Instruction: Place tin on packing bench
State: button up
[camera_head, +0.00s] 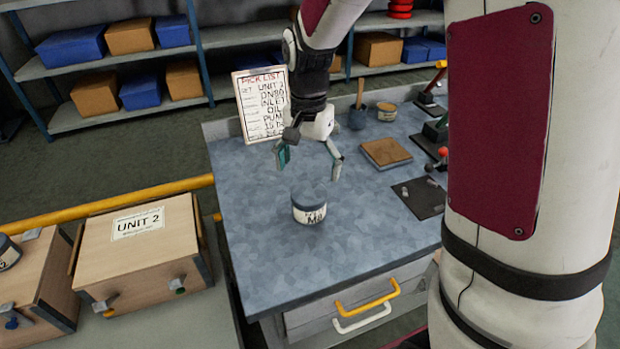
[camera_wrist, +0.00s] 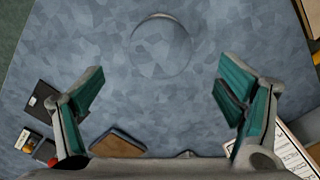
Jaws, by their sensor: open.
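A small round tin (camera_head: 309,206) with a blue-grey lid and a white label stands upright on the blue-grey bench top (camera_head: 270,255), near its middle. In the wrist view the round lid of the tin (camera_wrist: 161,47) shows from above, close in colour to the bench. My gripper (camera_head: 308,170) is above and behind the tin, pointing down, with its fingers spread and nothing between them. In the wrist view the green-padded fingers of my gripper (camera_wrist: 163,95) are wide apart, and the tin lies beyond them, apart from both.
A pick list board (camera_head: 262,105) stands at the bench's back left. A wooden UNIT 2 box (camera_head: 140,250) is left of the bench. The front bench top is clear.

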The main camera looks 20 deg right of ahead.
jog(key=shift+r, duration=0.35)
jog(key=s+r+n+t, duration=0.1)
jog(key=s+r+n, duration=0.3)
jog(key=s, duration=0.9)
jog(key=s+r+n+t, duration=0.1)
jog(key=s+r+n, duration=0.4)
jog(key=s, duration=0.8)
jog(key=shift+s+a+r+t, duration=0.15)
jog(key=shift+s+r+t, duration=0.2)
jog(key=shift+r, duration=0.55)
jog(key=shift+r, duration=0.1)
notch_tip(320, 180, up, 6)
jog(key=t+p, duration=0.1)
jog(key=p, duration=0.4)
jog(key=shift+r, duration=0.25)
jog(key=shift+t, duration=0.25)
